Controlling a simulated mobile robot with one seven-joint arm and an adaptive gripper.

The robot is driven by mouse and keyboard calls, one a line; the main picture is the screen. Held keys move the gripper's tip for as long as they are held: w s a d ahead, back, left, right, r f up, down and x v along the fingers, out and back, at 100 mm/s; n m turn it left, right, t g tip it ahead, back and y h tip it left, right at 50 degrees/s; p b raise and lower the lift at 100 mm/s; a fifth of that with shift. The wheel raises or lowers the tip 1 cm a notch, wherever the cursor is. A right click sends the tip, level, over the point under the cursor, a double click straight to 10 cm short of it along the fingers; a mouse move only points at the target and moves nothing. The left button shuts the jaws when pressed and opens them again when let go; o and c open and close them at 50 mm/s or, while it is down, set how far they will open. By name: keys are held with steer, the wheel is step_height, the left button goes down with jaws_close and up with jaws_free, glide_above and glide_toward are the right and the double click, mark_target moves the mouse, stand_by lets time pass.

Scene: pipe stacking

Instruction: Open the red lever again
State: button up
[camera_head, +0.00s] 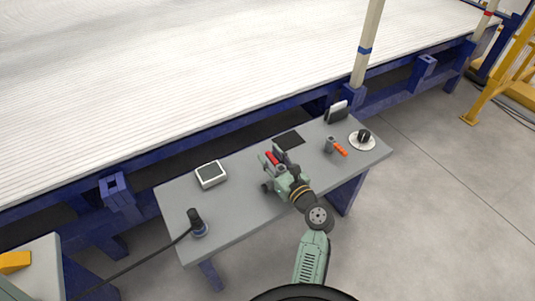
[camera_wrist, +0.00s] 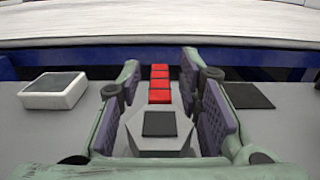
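The red lever (camera_head: 271,157) is on the grey workbench, just beyond my gripper. In the wrist view the red lever (camera_wrist: 159,84) shows as a short row of red segments pointing away from me. A grey block (camera_wrist: 160,147) with a dark square top lies on the near side of it. My gripper (camera_head: 276,164) is low over the bench. Its fingers (camera_wrist: 163,92) are apart, one on each side of the lever and block, with visible gaps. I cannot tell whether anything touches. The lever's lower parts are hidden.
On the workbench (camera_head: 240,219) a white-framed box (camera_head: 211,174) and a dark upright tool (camera_head: 196,222) stand left. A black pad (camera_head: 289,140), an orange-handled item (camera_head: 340,150) and a white disc with a black knob (camera_head: 362,140) lie right. A large ribbed white surface is behind.

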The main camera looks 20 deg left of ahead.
steer(key=shift+c, duration=0.3)
jaws_close()
stand_by(0.6)
